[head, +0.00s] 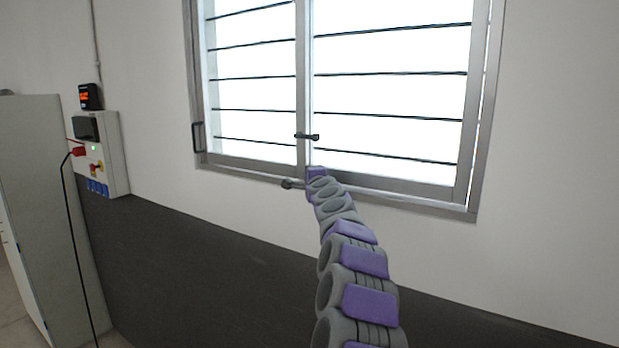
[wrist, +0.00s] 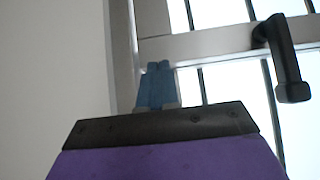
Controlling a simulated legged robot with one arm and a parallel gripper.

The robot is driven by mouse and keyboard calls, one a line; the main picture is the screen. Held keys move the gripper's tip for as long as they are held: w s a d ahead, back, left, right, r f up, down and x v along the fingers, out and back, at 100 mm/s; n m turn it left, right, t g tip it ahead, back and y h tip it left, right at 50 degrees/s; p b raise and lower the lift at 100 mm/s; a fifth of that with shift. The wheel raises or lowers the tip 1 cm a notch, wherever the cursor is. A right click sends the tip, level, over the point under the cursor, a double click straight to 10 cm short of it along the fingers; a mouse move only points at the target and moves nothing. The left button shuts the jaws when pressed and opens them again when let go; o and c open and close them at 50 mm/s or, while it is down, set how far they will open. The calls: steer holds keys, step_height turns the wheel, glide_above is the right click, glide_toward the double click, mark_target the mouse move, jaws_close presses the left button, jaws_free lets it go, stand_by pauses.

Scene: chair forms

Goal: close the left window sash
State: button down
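The left window sash (head: 250,163) is a grey metal frame with a bright pane crossed by dark bars. A dark upright handle (head: 198,137) is on its left side. I cannot tell how far the sash stands open. My gripper (wrist: 157,68) shows two blue fingertips held together, with nothing visible between them. In the wrist view they are close to the grey window frame (wrist: 200,43); contact is unclear. In the head view, my arm ends at the window's lower middle, and the fingertips are not clear there. A black handle (wrist: 285,60) is right of my fingertips in the wrist view.
A short dark handle (head: 307,136) is at the middle post. A grey cabinet (head: 45,200) and a wall-mounted electrical box (head: 112,155) with a cable stand at left. White wall surrounds the window.

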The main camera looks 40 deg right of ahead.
steer(key=shift+s+d+f+b, duration=0.25)
steer(key=shift+s+f+b, duration=0.05)
steer(key=shift+b, duration=0.15)
steer(key=s+d+b+v, duration=0.1)
steer(key=d+b+v, duration=0.1)
steer(key=v, duration=1)
steer(key=shift+r+b, duration=0.15)
steer(key=shift+b, duration=0.7)
steer(key=shift+a, duration=0.1)
